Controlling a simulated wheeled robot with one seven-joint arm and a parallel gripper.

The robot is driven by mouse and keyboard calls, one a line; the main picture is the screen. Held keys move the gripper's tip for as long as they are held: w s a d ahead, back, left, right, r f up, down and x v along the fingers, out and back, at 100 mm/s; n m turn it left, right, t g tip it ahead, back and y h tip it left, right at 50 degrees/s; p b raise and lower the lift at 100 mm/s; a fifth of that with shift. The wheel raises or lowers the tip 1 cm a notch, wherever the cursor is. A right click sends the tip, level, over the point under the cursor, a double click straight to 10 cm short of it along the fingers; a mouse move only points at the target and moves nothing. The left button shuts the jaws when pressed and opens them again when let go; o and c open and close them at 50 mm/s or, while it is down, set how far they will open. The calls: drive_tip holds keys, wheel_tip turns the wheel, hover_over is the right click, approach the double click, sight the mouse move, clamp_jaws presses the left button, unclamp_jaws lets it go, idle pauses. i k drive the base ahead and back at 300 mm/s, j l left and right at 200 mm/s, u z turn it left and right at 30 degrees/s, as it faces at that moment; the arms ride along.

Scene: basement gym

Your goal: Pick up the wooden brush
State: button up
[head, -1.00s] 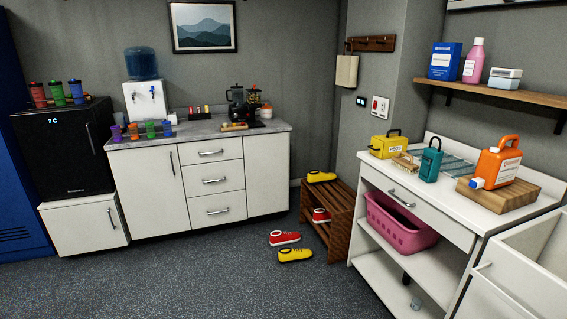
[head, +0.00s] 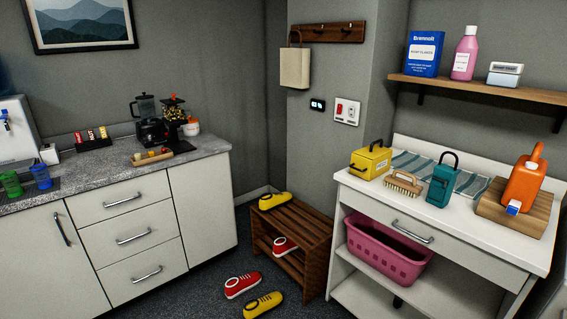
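The wooden brush (head: 403,184) lies on the white counter (head: 460,223) at the right, with pale bristles and a tan wooden body. It sits in front of a yellow box with a black handle (head: 371,162) and to the left of a teal container with a dark handle (head: 442,181). It shows clearly and nothing covers it. My gripper is not in view.
A striped cloth (head: 425,169) lies behind the brush. An orange jug (head: 524,184) stands on a wooden board (head: 499,211) to the right. A pink basket (head: 385,252) is on the shelf below. Shoes (head: 262,305) and a wooden rack (head: 311,229) occupy the floor left of the counter.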

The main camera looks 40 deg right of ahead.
sight(406, 187)
drive_tip(key=i+u, duration=0.2)
drive_tip(key=i, duration=0.65)
drive_tip(key=i+l+u, duration=0.15)
drive_tip(key=i, duration=0.65)
drive_tip(key=i+j+u, duration=0.15)
drive_tip(key=i+u, duration=0.6)
drive_tip(key=u, duration=0.15)
drive_tip(key=i+u, duration=0.45)
drive_tip(key=i+z, duration=0.15)
drive_tip(key=z, duration=1.5)
